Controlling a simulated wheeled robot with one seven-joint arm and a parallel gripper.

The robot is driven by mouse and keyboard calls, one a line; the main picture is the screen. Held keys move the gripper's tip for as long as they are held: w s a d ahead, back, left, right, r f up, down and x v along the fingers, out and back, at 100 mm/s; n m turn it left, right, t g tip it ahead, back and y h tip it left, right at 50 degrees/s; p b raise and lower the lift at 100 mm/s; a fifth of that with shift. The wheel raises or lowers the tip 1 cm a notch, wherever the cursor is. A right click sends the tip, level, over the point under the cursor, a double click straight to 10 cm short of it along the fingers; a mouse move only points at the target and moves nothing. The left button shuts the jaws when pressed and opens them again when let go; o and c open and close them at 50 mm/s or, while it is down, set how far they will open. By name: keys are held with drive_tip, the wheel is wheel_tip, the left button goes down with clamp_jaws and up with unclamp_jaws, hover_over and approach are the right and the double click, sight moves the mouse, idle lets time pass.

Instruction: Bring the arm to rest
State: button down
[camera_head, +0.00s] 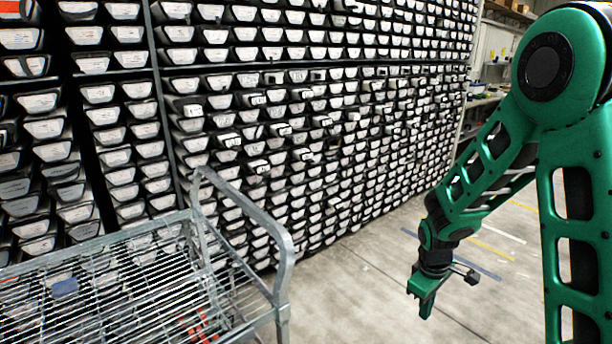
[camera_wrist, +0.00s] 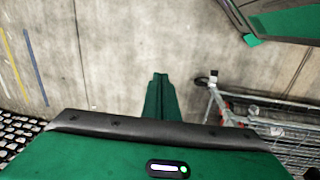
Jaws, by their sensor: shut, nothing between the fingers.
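My gripper (camera_head: 425,305) hangs at the end of my green arm on the right of the head view, pointing down over bare floor, to the right of the cart. In the wrist view its green fingers (camera_wrist: 160,82) are together, with nothing between them. The arm is bent, with its elbow high at the upper right of the head view. The gripper touches nothing that I can see.
A grey wire cart (camera_head: 284,262) stands at the lower left; it also shows in the wrist view (camera_wrist: 222,100). A tall wall of core liner trays (camera_head: 300,130) fills the back. The concrete floor (camera_head: 375,265) between cart and arm is clear.

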drive_tip(key=s+d+r+m, duration=0.6)
drive_tip(key=s+d+r, duration=0.2)
drive_tip(key=s+r, duration=0.35)
drive_tip(key=s+d+r+m, duration=0.1)
drive_tip(key=s+r+m, duration=0.2)
drive_tip(key=s, duration=0.4)
drive_tip(key=s+d+r+m+y, duration=0.1)
drive_tip(key=s+r+m, duration=0.3)
drive_tip(key=s, duration=0.4)
drive_tip(key=shift+s+m+g+y, duration=0.25)
drive_tip(key=shift+m+g+y, duration=0.05)
drive_tip(key=shift+m+g, duration=0.1)
